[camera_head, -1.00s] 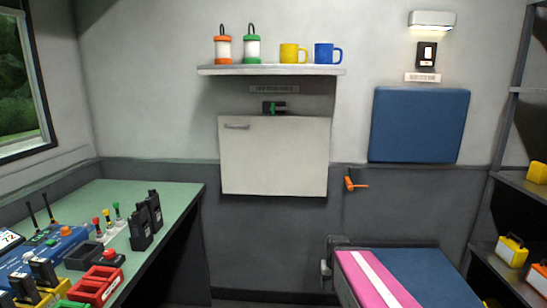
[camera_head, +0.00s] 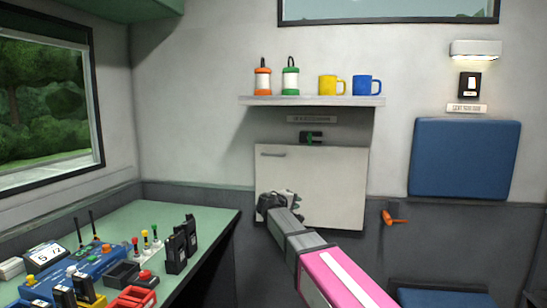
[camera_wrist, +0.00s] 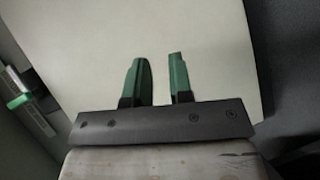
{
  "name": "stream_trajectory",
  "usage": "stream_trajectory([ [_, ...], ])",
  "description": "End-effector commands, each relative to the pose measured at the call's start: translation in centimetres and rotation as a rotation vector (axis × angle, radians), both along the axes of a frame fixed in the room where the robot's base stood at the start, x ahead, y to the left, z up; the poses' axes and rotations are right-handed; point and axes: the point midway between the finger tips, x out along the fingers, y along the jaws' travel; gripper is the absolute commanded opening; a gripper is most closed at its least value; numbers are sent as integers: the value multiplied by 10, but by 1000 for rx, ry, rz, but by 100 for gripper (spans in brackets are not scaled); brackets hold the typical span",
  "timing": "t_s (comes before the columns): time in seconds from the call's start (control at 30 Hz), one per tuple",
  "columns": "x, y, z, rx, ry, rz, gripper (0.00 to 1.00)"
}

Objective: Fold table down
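The fold-down table (camera_head: 325,180) is a pale flat panel standing upright against the wall under a shelf. It has a grey handle (camera_head: 272,155) near its top left corner. A black latch with a green part (camera_head: 311,138) sits on the wall just above its top edge. My gripper (camera_head: 270,203) is in front of the panel's lower left part in the head view. In the wrist view my gripper (camera_wrist: 162,62) shows two green fingers apart with nothing between them. The pale panel (camera_wrist: 210,40) lies beyond them; I cannot tell whether they touch it.
Above is a shelf (camera_head: 312,101) with two lanterns and two mugs. A green desk (camera_head: 200,215) with radios stands at left. An orange wall lever (camera_head: 394,217) and a blue wall pad (camera_head: 465,158) are at right. A blue bench (camera_head: 445,298) is low right.

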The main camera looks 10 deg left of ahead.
Motion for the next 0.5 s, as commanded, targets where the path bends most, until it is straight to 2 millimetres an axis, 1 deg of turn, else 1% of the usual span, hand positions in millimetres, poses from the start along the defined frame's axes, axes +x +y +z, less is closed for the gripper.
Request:
stream_trajectory([
  [0.03,6,33,29,-45,-54,36,20],
  [0.07,6,48,46,-74,-86,53,20],
  [0.1,5,68,65,-110,-126,75,20],
  [0.2,0,108,109,-185,-213,115,20],
  [0.3,-7,135,139,-235,-273,140,20],
  [0.33,-9,141,145,-246,-285,146,20],
  [0.4,-12,149,154,-263,-306,154,20],
  [0.5,-10,152,160,-272,-317,157,20],
])
